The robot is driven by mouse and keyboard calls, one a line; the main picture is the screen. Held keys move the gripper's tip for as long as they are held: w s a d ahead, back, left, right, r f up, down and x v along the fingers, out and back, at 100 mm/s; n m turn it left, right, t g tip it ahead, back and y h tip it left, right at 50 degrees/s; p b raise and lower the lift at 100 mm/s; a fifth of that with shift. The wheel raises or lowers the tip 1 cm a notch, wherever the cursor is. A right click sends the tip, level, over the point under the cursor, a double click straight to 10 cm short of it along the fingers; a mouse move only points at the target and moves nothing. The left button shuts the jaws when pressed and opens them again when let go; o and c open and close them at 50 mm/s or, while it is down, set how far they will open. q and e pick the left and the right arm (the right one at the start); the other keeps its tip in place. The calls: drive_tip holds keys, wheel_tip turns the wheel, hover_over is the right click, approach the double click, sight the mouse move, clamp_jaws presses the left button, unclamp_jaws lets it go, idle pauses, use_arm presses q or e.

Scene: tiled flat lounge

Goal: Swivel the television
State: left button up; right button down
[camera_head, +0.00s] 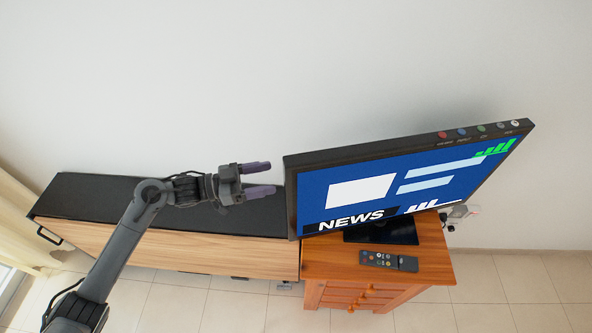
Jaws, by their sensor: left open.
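The television (400,180) stands on a small wooden cabinet, its screen lit with a blue news picture. It is set at an angle, with its left edge nearer to me and its right edge nearer the wall. Coloured buttons line the right part of its top edge. Its dark stand (385,234) shows below the screen. My left gripper (268,179) is open and empty, just left of the television's left edge, with its fingers pointing right towards it. A small gap shows between fingertips and frame. My right gripper is not in view.
The orange-brown wooden cabinet (432,258) holds a remote control (388,261) on its front. A long low sideboard (200,250) with a black top stands to its left, under my left arm. A plain wall (250,70) is behind. Tiled floor lies in front; a curtain hangs far left.

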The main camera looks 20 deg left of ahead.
sight(295, 173)
use_arm(q)
drive_tip(key=p+x, duration=0.2)
drive_tip(key=x, duration=0.5)
drive_tip(key=shift+w+d+r, duration=0.2)
drive_tip(key=shift+d, duration=0.05)
drive_tip(key=shift+w+d+f, duration=0.15)
drive_tip(key=shift+w+d, duration=0.15)
drive_tip(key=shift+d, duration=0.15)
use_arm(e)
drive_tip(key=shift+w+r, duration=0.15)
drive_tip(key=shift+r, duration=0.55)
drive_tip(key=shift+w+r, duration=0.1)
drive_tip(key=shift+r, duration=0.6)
